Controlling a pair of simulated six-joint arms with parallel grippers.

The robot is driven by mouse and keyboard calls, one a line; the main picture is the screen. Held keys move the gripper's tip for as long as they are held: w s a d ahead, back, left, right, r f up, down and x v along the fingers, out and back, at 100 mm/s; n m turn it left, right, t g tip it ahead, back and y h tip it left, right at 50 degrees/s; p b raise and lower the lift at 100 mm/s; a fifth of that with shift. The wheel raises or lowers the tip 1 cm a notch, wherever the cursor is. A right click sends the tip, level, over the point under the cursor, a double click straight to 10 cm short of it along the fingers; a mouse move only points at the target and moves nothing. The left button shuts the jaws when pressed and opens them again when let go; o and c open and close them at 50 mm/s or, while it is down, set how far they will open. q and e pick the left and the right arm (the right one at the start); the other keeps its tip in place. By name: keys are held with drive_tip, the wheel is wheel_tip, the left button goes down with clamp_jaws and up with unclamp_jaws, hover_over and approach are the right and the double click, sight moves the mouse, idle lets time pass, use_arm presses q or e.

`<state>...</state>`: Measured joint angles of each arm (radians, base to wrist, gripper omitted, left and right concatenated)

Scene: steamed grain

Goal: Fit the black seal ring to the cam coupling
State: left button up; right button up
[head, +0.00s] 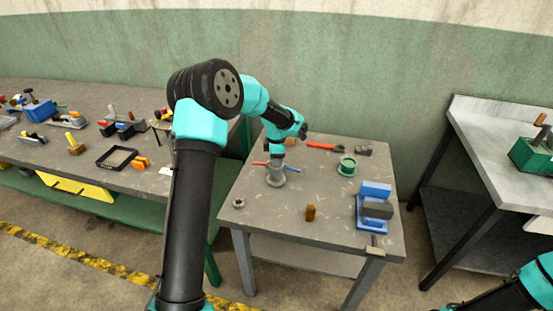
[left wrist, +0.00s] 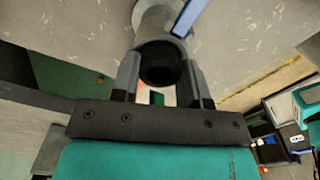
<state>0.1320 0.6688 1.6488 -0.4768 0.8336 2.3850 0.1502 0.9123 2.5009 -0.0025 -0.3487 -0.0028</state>
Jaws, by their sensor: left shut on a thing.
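The grey cam coupling (head: 276,180) stands on the middle table, with a red and a blue lever out at its sides. In the left wrist view the coupling (left wrist: 158,18) shows its round, dark mouth towards the camera. My left gripper (head: 277,158) points down over it. I cannot tell whether the black in the mouth is the seal ring or shadow. My right gripper is out of view.
On the middle table lie a small grey ring-shaped part (head: 238,203), a brown block (head: 310,212), a green ring (head: 347,166), a red-handled tool (head: 325,146) and a blue fixture (head: 373,190). A cluttered bench stands left, another table (head: 480,140) right. The table's front middle is mostly clear.

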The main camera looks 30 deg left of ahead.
use_arm(q)
drive_tip(key=shift+f, duration=0.35)
idle(1.8)
drive_tip(key=shift+r, duration=0.3)
idle(2.0)
drive_tip(key=o, duration=1)
drive_tip(key=shift+r, duration=0.15)
wheel_tip(320, 180, up, 17)
drive_tip(key=shift+r, duration=0.1)
idle(0.8)
